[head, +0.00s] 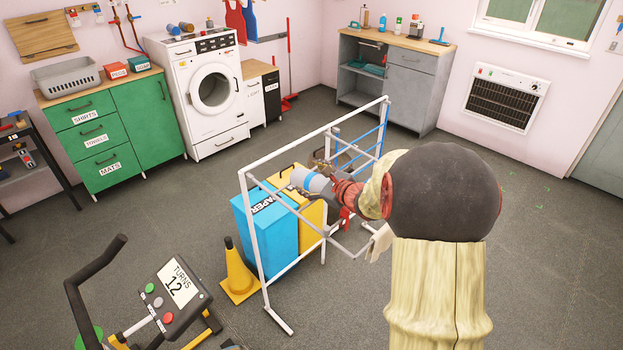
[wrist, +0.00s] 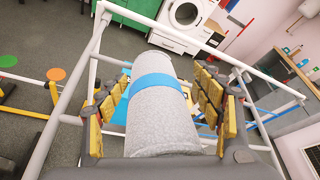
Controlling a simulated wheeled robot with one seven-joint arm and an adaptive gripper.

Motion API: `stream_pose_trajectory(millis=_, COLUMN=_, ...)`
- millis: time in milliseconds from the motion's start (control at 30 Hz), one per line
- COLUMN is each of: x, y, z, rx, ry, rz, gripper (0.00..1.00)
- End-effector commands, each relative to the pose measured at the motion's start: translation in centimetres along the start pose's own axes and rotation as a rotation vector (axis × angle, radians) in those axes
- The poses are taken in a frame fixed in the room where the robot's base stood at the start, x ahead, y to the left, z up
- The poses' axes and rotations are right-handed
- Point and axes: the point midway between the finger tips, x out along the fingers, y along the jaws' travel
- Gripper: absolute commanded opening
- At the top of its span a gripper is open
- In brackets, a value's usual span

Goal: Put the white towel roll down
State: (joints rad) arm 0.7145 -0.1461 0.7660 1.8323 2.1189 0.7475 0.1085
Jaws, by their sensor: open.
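The white towel roll (wrist: 165,125) looks pale grey-white with a blue band around it. In the wrist view it lies lengthwise between the finger pads, its near end close to my palm. My gripper (wrist: 155,95) is open around it, with narrow gaps beside the roll. In the head view the roll (head: 309,181) shows at the tip of my gripper (head: 322,178), above the blue and yellow bins and within the white rack frame. What bears the roll's underside is hidden, so I cannot tell what it rests on.
A white pipe rack (head: 252,225) surrounds the blue paper bin (head: 258,235) and yellow bin (head: 312,213), close to my arm. A yellow cone (head: 238,270) and a crank stand (head: 172,300) are at the front left. A washing machine (head: 190,75) stands behind. Floor at right is clear.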

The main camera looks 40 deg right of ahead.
Motion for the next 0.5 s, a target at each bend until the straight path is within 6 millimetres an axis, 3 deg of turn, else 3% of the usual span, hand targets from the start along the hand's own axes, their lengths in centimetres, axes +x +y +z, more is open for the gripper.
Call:
stream_pose_trajectory(millis=200, x=-0.2, y=-0.3, z=0.5, rx=0.001, ry=0.0, rz=0.0, gripper=0.66)
stream_pose_trajectory(millis=500, x=-6.3, y=-0.4, z=0.5, rx=0.0, ry=0.001, rz=-0.003, gripper=0.66)
